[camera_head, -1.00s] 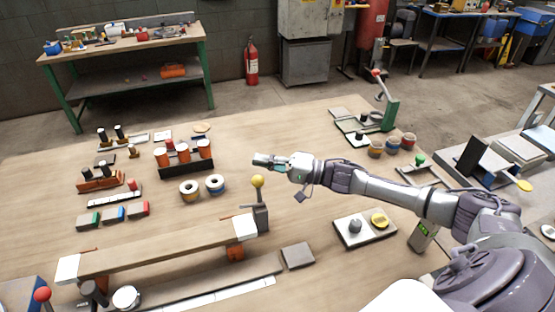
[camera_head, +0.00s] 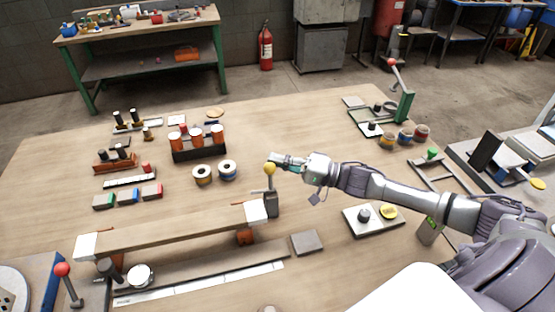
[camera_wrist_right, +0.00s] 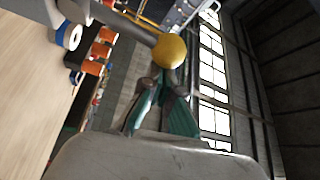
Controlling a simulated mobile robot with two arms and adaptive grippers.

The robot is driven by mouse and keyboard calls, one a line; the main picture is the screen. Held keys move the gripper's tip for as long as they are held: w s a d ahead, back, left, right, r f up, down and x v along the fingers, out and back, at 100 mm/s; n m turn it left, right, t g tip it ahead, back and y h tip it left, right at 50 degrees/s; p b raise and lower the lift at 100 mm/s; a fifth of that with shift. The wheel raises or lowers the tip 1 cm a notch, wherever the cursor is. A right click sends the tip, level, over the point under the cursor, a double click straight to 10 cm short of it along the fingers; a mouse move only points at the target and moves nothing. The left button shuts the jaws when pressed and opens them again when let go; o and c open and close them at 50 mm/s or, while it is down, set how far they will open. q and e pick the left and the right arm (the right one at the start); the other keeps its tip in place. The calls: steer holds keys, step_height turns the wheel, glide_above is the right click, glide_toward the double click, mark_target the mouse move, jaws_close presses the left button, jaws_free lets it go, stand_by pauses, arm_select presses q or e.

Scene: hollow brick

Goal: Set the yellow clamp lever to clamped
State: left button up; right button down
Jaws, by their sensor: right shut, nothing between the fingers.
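The yellow clamp lever (camera_head: 269,170) stands upright with its ball knob on top of a dark post at the right end of a long wooden beam (camera_head: 180,229). My right gripper (camera_head: 276,160) is shut and empty, its tips right beside the yellow knob. In the right wrist view the yellow knob (camera_wrist_right: 170,51) is just beyond the fingertips (camera_wrist_right: 163,82), on its grey stem. I cannot tell whether they touch. My left gripper does not show.
A red-knobbed lever (camera_head: 64,272) stands at the front left. Tape rolls (camera_head: 203,175) and a rack of orange-capped jars (camera_head: 198,145) lie behind the beam. A plate with a yellow button (camera_head: 388,211) is to the right. The table behind the knob is fairly clear.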

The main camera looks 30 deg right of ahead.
steer(key=s+a+f+n+y+b, duration=0.2)
steer(key=s+n+y+b, duration=0.1)
steer(key=s+n, duration=0.5)
steer(key=shift+n+y, duration=0.4)
steer(key=shift+y, duration=0.4)
steer(key=shift+a+f, duration=0.1)
steer(key=shift+f, duration=0.15)
step_height(320, 180, up, 11)
steer(key=shift+f, duration=0.15)
stand_by(0.5)
steer(key=shift+w, duration=0.1)
steer(key=shift+f, duration=0.1)
stand_by(0.3)
